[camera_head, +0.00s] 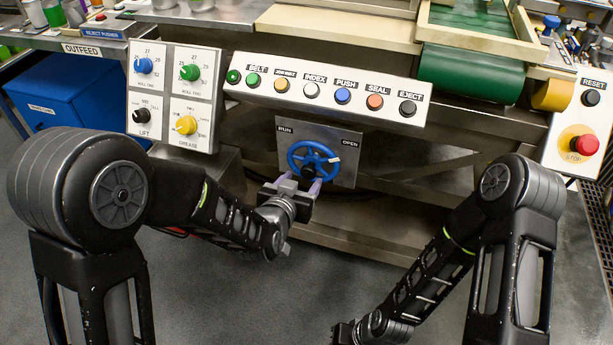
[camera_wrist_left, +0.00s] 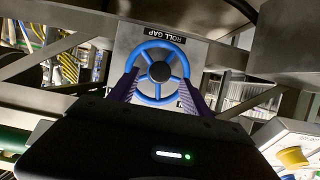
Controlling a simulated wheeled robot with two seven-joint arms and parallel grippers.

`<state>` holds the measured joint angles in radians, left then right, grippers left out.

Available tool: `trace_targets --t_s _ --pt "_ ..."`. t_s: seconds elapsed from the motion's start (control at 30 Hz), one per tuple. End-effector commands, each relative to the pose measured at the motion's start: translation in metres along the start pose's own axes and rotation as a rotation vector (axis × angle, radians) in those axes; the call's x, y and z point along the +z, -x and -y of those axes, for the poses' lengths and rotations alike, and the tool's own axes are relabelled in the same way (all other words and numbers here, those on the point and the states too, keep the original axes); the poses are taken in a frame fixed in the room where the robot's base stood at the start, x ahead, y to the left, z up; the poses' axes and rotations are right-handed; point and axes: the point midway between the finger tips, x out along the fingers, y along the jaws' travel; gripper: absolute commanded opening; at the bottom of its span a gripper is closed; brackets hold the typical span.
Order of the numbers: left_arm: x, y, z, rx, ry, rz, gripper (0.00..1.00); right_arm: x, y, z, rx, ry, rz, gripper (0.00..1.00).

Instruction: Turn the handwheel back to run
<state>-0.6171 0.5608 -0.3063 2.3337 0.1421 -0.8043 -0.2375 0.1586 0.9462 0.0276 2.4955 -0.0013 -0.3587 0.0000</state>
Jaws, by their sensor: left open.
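The blue handwheel (camera_head: 314,159) with spokes and a dark hub is mounted on a grey plate below the button panel. RUN is printed at the plate's upper left and OPEN at its upper right. A pale mark on the rim is at the right side. My left gripper (camera_head: 299,184) is open at the wheel's lower front. In the left wrist view, its purple fingers (camera_wrist_left: 159,86) lie either side of the handwheel's (camera_wrist_left: 160,71) lower half; contact cannot be told. My right gripper (camera_head: 345,334) is low at the bottom edge, its fingers unclear.
The white button panel (camera_head: 325,95) overhangs the wheel. A red stop button (camera_head: 585,145) is at right. Metal frame bars run behind; the floor in front is clear.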

Motion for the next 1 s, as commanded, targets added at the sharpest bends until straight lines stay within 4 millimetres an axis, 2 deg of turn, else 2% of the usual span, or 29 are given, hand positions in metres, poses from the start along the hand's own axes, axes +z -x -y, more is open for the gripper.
trace_targets --t_s 0.1,0.27,0.6,1.0 --pt "0.002 -0.021 0.0 0.0 -0.003 0.0 0.57 0.0 -0.004 -0.002 0.0 -0.001 0.0 0.0" --pt "0.001 -0.039 0.0 0.001 -0.001 -0.001 0.57 0.0 -0.006 -0.003 0.0 -0.001 0.0 0.0" --pt "0.0 -0.043 0.0 0.001 -0.001 0.0 0.57 0.0 -0.006 -0.003 0.0 -0.001 0.0 0.0" --pt "0.0 -0.043 0.0 0.001 -0.001 0.0 0.25 0.0 -0.006 -0.003 0.0 -0.001 0.0 0.0"
